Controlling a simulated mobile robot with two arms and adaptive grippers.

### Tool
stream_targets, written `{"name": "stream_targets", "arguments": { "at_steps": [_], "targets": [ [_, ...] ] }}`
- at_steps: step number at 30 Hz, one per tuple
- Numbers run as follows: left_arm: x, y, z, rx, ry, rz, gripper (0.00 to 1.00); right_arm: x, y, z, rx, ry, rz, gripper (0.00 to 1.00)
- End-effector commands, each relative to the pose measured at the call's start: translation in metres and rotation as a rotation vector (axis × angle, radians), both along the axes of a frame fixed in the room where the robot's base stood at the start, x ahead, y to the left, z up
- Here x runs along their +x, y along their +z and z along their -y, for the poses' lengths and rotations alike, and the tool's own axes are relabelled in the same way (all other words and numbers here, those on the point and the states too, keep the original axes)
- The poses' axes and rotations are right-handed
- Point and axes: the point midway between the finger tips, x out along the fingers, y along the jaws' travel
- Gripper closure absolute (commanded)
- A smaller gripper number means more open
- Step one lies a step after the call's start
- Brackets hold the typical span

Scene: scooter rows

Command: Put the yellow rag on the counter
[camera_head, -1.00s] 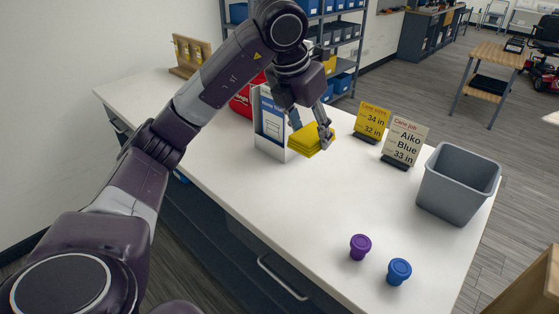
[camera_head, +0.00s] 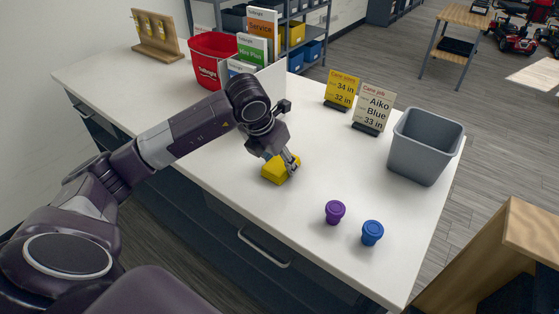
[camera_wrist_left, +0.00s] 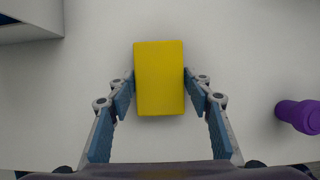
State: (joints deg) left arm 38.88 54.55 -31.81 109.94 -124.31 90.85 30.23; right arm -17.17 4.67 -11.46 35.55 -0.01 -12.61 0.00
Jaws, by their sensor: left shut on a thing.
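The yellow rag (camera_head: 274,171) is a folded rectangular block at the white counter (camera_head: 215,155), near its front edge in the head view. My left gripper (camera_head: 290,165) is shut on it from above. In the left wrist view, the rag (camera_wrist_left: 159,78) sits between the two blue-padded fingers of the left gripper (camera_wrist_left: 159,92). The rag is low over the counter top; whether it touches the surface is hard to tell. My right gripper is not in view.
A purple cup (camera_head: 335,211) and a blue cup (camera_head: 372,232) stand to the right. A grey bin (camera_head: 424,147), a yellow sign (camera_head: 341,90) and a white sign (camera_head: 373,108) stand farther back. A red bucket (camera_head: 207,62) and a brochure holder (camera_head: 270,80) are behind my arm.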

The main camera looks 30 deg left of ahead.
Motion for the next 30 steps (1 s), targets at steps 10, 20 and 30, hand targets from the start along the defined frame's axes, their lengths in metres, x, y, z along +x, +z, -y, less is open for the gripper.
{"name": "stream_targets", "arguments": {
  "at_steps": [10,20,30],
  "targets": [
    [0.0,-0.004,0.0,-0.001,0.0,0.001,0.73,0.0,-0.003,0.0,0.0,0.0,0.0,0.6],
    [0.0,-0.003,0.0,-0.001,0.0,0.001,0.36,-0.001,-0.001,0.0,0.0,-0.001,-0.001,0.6],
    [-0.007,0.022,-0.001,0.0,0.001,0.008,0.36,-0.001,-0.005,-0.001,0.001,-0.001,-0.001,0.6]
  ]
}}
